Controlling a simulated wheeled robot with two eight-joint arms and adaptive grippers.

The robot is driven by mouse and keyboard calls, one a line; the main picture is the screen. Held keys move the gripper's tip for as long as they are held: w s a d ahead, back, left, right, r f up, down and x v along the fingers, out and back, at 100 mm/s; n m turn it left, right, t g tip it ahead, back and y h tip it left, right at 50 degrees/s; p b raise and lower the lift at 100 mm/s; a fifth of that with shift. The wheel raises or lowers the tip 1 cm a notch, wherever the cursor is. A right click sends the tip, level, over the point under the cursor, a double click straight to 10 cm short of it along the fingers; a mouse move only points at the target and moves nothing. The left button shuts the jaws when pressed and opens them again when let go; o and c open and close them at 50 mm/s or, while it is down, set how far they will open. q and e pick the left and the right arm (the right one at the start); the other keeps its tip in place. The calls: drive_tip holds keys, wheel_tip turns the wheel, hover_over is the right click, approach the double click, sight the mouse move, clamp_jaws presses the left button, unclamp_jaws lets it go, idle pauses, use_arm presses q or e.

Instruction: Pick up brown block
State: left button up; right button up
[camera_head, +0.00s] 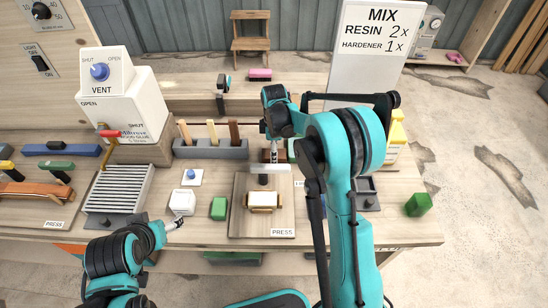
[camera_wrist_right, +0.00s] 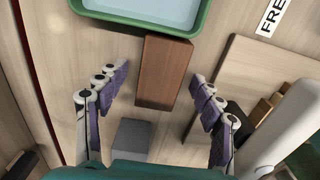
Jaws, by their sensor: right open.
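The brown block (camera_wrist_right: 165,72) lies on the pale wood surface in the right wrist view, its far end close to a green tray. My right gripper (camera_wrist_right: 158,82) is open, with one finger on each side of the block and a gap to both. In the head view the right gripper (camera_head: 274,156) points down at the back of the bench, and my arm hides much of that area. A small dark brown patch (camera_head: 282,157) shows beside it. My left gripper (camera_head: 175,224) is low at the left front of the bench; its jaws are too small to read.
The green tray (camera_wrist_right: 140,12) holds something pale blue. A grey block (camera_wrist_right: 132,138) lies nearer the wrist than the brown block. In the head view, a press board (camera_head: 262,222), a ribbed grey rack (camera_head: 120,188) and a green block (camera_head: 218,208) occupy the bench.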

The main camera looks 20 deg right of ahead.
drive_tip(key=shift+r, duration=0.1)
drive_tip(key=c, duration=1.3)
drive_tip(key=shift+o, duration=0.2)
